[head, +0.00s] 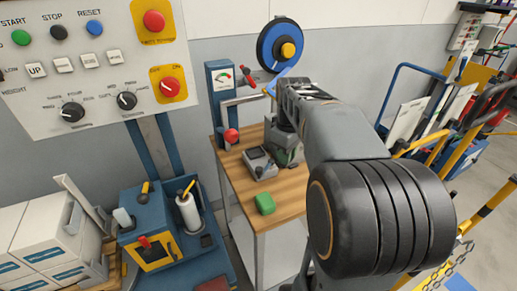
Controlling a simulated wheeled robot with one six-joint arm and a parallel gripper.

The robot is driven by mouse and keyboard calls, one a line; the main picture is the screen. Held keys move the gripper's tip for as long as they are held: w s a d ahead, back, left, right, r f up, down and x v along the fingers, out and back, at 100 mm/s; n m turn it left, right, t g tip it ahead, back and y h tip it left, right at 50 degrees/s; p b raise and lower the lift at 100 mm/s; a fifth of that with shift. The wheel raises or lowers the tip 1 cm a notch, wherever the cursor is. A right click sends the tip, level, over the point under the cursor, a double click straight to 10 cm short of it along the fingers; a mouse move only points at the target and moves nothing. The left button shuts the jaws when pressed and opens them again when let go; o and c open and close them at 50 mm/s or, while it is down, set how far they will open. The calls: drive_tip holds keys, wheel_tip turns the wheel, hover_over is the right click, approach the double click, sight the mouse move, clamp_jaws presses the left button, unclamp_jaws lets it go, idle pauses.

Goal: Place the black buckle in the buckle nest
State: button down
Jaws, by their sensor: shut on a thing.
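My gripper (287,154) is at the far end of my arm, low over the right side of the wooden bench top. It is small in the head view and partly covered by my arm. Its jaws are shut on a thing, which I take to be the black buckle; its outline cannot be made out. A small grey box (255,158) with dark parts on it stands on the bench just left of my gripper. I cannot tell whether it is the buckle nest, and no other nest shows clearly.
A green block (265,204) lies at the front of the wooden bench (238,175). A blue gauge post (220,90), a red-knobbed lever (231,136) and a blue reel (280,45) stand behind. A control panel (95,90) hangs at left. Blue trolleys and yellow rails are at right.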

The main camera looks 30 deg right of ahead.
wheel_tip(320, 180, up, 4)
drive_tip(key=w+a+m+p, duration=0.2)
drive_tip(key=m+p, duration=0.1)
drive_tip(key=p, duration=0.4)
drive_tip(key=m+p, duration=0.2)
drive_tip(key=p, duration=0.2)
hover_over(256, 154)
drive_tip(key=s, duration=0.1)
wheel_tip(256, 154, down, 8)
drive_tip(key=shift+f, duration=0.25)
drive_tip(key=shift+w+f+p, duration=0.35)
drive_tip(key=shift+w+f, duration=0.1)
drive_tip(key=shift+f, duration=1.7)
drive_tip(key=shift+f, duration=0.1)
drive_tip(key=c, duration=1.1)
unclamp_jaws()
drive_tip(key=shift+o, duration=0.2)
